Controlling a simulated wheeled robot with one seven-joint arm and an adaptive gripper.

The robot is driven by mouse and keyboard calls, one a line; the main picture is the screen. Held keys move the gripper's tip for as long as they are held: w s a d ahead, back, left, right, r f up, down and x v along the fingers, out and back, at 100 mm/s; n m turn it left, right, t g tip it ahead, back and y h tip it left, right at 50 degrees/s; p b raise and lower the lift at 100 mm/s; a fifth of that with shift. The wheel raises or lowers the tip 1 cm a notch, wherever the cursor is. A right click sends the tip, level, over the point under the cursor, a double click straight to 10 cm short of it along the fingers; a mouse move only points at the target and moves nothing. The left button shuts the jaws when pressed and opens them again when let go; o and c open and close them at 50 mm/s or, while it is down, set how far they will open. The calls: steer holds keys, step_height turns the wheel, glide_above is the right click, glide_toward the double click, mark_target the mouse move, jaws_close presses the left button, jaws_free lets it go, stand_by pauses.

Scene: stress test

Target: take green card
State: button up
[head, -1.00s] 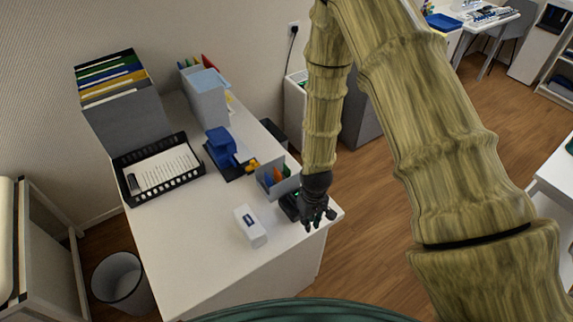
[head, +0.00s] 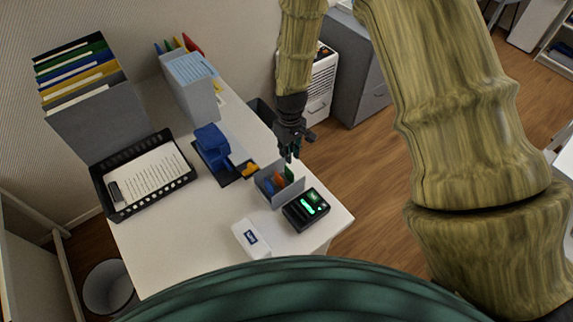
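A small grey holder (head: 266,187) near the desk's right edge has coloured cards standing in it. A green card (head: 289,171) is at its right end, beside orange and blue ones. My gripper (head: 291,156) is dark and points down just above and behind the holder's right end, close to the green card's top. Its fingers are small and dark here, so I cannot tell how far apart they are or whether they touch the card.
A black device with a lit green screen (head: 309,206) stands right in front of the holder. A white box (head: 251,239) is at the front. A blue punch (head: 212,146), a black tray (head: 189,179) and grey file boxes (head: 113,128) fill the left and back.

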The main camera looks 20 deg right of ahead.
mark_target(289, 170)
step_height(289, 170, down, 8)
steer(key=b, duration=0.4)
steer(key=shift+s+f+b, duration=0.15)
steer(key=shift+b, duration=0.2)
steer(key=shift+s, duration=0.45)
steer(key=shift+w+f, duration=0.35)
steer(key=shift+w, duration=0.15)
steer(key=shift+s+r, duration=0.25)
steer(key=shift+s, duration=0.05)
jaws_close()
steer(key=shift+w+f, duration=0.1)
